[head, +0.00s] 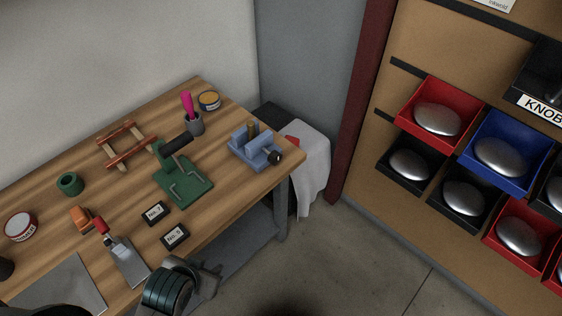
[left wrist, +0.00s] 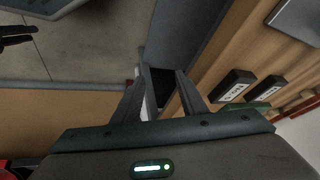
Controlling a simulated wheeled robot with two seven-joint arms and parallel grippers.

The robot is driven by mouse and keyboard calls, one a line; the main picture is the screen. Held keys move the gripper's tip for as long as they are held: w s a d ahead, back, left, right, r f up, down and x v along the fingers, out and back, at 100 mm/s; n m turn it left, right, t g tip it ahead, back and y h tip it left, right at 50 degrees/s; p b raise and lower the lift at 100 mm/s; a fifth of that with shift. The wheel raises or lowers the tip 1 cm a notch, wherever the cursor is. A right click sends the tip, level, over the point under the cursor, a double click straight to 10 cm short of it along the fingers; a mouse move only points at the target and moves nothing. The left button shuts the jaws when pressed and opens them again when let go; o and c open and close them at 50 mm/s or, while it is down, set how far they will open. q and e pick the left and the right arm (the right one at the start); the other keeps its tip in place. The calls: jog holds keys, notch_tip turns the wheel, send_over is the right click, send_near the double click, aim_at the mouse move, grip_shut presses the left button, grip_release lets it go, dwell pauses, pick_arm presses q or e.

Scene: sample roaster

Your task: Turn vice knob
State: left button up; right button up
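The blue vice (head: 255,147) sits at the right end of the wooden bench. Its dark round knob (head: 275,157) faces the bench's right edge. My left gripper (head: 207,277) is low in the head view, near the bench's front edge, well apart from the vice. The left wrist view shows its two fingers (left wrist: 160,76) spread, with nothing held between them. I cannot make out the vice or knob in the left wrist view.
A green press (head: 184,187) stands left of the vice, with a grey cup holding a pink-handled tool (head: 191,122) behind it. Two black labelled blocks (head: 157,213) lie in front. A white cloth (head: 313,150) hangs beyond the right end.

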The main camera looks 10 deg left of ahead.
pick_arm(q)
notch_tip(320, 180, down, 20)
jog(key=w+d, duration=0.2)
jog(key=d, duration=0.1)
jog(key=s+f, duration=0.5)
jog(key=f, duration=0.4)
jog(key=s+f+h, duration=0.1)
jog(key=s+f, duration=0.4)
jog(key=f, duration=0.3)
jog(key=shift+s+d+f+h, duration=0.3)
jog(key=shift+s+d+f, duration=0.05)
jog(key=shift+d, duration=0.05)
jog(key=shift+c, duration=1)
jog(key=shift+n, duration=0.3)
jog(key=shift+s+a, duration=0.1)
jog(key=shift+s, duration=0.05)
